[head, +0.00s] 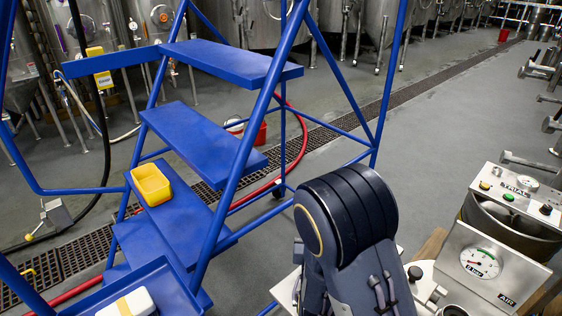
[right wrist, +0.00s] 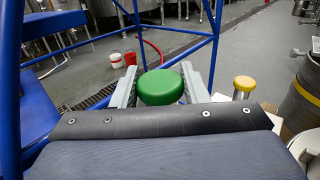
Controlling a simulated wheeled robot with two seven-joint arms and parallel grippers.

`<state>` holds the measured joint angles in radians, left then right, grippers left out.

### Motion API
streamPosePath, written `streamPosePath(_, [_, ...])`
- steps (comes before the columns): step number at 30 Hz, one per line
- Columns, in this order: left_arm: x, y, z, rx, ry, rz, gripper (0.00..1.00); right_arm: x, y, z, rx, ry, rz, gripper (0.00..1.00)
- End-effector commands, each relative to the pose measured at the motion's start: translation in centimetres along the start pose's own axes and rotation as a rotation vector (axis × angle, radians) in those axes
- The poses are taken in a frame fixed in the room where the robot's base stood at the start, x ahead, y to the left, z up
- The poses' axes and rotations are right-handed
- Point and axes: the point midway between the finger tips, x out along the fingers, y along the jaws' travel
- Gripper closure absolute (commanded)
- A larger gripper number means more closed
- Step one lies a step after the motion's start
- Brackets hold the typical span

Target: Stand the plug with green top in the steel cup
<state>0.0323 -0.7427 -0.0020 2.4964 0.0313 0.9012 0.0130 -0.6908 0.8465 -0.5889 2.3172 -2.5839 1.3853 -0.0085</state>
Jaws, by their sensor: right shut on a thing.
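The plug with green top (right wrist: 160,87) shows in the right wrist view as a round green cap; its lower part is hidden beneath the cap. My right gripper (right wrist: 159,76) has its two grey fingers on either side of it and is shut on it. In the head view my dark blue right arm covers the gripper and the plug. I cannot make out the steel cup for certain in either view. My left gripper is in neither view.
A yellow-topped steel piece (right wrist: 243,84) stands right of the plug. Blue steps (head: 185,215) carry a yellow bin (head: 151,184); a white block (head: 125,304) lies nearer. A machine with a gauge (head: 480,262) stands at right. Red hose and buckets are on the floor behind.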

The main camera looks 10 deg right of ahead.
Motion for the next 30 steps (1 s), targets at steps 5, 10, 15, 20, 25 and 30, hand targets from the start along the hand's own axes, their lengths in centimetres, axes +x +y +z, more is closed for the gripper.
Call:
streamPosePath(5, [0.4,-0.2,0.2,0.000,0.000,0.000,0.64,-0.1,0.0,0.2,0.005,-0.004,-0.011,1.00])
streamPosePath(10, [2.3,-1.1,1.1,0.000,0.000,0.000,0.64,-0.9,-0.2,0.8,0.014,-0.006,-0.082,1.00])
streamPosePath(15, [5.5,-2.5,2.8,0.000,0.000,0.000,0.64,-3.2,-1.5,1.7,0.020,-0.003,-0.234,1.00])
streamPosePath(20, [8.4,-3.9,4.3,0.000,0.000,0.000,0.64,-6.6,-3.5,2.3,0.013,-0.002,-0.398,1.00])
streamPosePath(25, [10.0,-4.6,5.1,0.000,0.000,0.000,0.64,-9.5,-5.2,2.5,0.005,0.001,-0.500,1.00])
streamPosePath(30, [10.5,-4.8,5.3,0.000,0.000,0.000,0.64,-10.5,-6.0,2.5,0.000,0.002,-0.538,1.00])
